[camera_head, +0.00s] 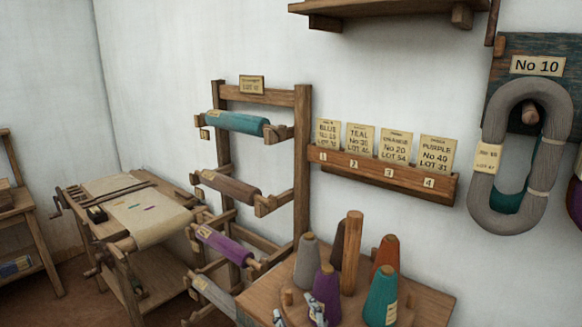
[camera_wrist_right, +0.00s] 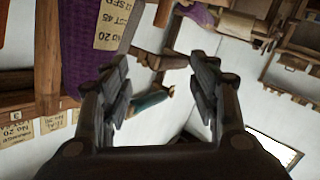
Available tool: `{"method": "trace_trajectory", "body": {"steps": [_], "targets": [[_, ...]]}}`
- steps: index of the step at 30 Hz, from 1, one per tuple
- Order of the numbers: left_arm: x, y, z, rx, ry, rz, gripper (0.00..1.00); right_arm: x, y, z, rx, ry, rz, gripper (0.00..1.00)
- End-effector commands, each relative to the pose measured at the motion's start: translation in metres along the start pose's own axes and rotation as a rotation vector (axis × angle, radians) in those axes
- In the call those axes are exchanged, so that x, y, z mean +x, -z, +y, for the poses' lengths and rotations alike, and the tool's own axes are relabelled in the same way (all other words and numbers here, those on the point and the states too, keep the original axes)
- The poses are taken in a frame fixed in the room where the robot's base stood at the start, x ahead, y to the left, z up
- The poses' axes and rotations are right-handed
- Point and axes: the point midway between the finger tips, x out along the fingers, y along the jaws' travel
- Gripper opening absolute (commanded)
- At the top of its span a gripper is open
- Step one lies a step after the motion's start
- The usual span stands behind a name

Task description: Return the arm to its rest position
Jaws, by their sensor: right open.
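My right gripper (camera_wrist_right: 162,88) is open in the right wrist view, its two dark fingers apart with nothing between them. In the head view only the tips of my right gripper (camera_head: 299,313) show at the bottom edge, in front of the cone stand (camera_head: 428,302) and the purple cone (camera_head: 326,289). Most of the right arm is out of view. My left gripper is in neither view.
The cone stand also holds grey, orange and teal (camera_head: 381,297) cones around a post. A roller rack (camera_head: 303,165) stands behind. A card rack (camera_head: 380,178) and grey No 10 hank (camera_head: 481,205) hang on the wall. The loom (camera_head: 150,215) is left.

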Motion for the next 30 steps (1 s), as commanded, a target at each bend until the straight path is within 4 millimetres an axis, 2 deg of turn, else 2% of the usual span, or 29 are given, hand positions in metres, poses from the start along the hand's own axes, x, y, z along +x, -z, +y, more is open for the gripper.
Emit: {"method": "trace_trajectory", "body": {"steps": [1, 3, 5, 6, 9, 12, 15, 21, 25, 27, 30], "targets": [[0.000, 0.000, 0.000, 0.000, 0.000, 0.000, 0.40, -0.021, -0.034, 0.009, 0.055, -0.013, -0.105, 0.55], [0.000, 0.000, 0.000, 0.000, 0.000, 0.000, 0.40, -0.052, -0.076, 0.019, 0.117, -0.025, -0.249, 0.55], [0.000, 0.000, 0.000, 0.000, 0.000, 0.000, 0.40, -0.083, -0.110, 0.024, 0.166, -0.028, -0.372, 0.55], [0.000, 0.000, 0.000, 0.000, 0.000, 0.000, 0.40, -0.105, -0.130, 0.027, 0.196, -0.026, -0.450, 0.55], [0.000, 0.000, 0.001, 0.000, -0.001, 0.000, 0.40, -0.159, -0.169, 0.029, 0.254, -0.012, -0.623, 0.55], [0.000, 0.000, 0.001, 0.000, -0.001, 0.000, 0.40, -0.204, -0.193, 0.028, 0.291, 0.008, -0.754, 0.55], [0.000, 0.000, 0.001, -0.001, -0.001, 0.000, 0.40, -0.243, -0.208, 0.026, 0.318, 0.030, -0.858, 0.55], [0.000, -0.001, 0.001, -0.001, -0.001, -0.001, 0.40, -0.310, -0.225, 0.022, 0.349, 0.076, -1.025, 0.55], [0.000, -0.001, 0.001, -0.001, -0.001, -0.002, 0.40, -0.350, -0.229, 0.019, 0.361, 0.108, -1.119, 0.55], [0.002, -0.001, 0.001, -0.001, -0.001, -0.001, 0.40, -0.338, -0.243, 0.014, 0.360, 0.109, -1.117, 0.55], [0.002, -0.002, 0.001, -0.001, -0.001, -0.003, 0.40, -0.331, -0.261, 0.008, 0.360, 0.111, -1.123, 0.55]]}}
